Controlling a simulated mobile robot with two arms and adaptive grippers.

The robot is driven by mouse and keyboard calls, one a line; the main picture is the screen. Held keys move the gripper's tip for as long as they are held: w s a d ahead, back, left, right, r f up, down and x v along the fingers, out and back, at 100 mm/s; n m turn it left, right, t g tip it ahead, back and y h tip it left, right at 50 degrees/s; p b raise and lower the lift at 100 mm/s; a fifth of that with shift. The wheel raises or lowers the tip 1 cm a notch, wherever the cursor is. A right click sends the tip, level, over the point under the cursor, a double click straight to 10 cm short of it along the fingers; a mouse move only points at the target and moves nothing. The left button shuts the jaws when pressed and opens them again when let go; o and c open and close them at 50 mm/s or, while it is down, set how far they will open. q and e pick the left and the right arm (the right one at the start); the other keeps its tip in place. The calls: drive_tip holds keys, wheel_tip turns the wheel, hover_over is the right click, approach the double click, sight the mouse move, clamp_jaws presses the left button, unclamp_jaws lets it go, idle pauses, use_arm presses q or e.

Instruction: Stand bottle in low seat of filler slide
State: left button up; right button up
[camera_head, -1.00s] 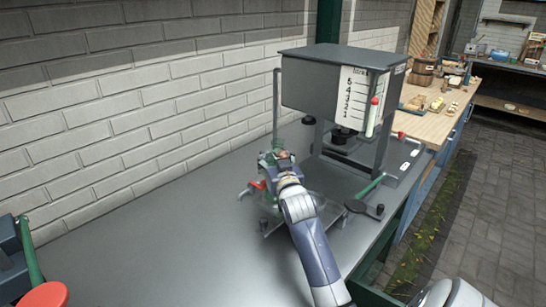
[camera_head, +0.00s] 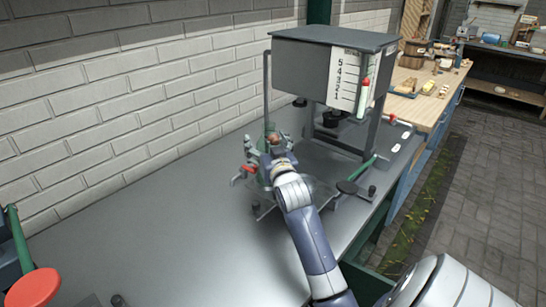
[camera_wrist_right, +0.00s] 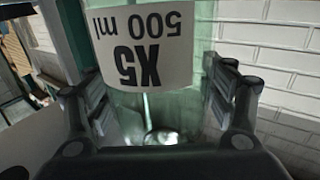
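The green, see-through bottle (camera_wrist_right: 150,108) fills the middle of the right wrist view, with a white label reading "X5 500 ml" upside down. My right gripper (camera_wrist_right: 155,105) has a finger on each side of it and looks shut on it. In the head view the right gripper (camera_head: 267,160) is at the left front of the grey filler, and the bottle (camera_head: 269,129) is mostly hidden by it. The filler (camera_head: 335,65) has a tank with a 1 to 5 scale. Its slide and low seat are largely hidden behind my arm, so I cannot tell whether the bottle touches the seat. My left gripper is not in view.
A green lever (camera_head: 362,169) sticks out at the filler's right front. A red disc (camera_head: 33,288) on another device stands at the lower left. A brick wall (camera_head: 120,90) runs behind the bench. The bench top (camera_head: 170,225) is clear at left.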

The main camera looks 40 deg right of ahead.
drive_tip(key=b+v, duration=0.1)
drive_tip(key=v, duration=0.9)
drive_tip(key=shift+s+r, duration=0.1)
drive_tip(key=shift+r, duration=0.1)
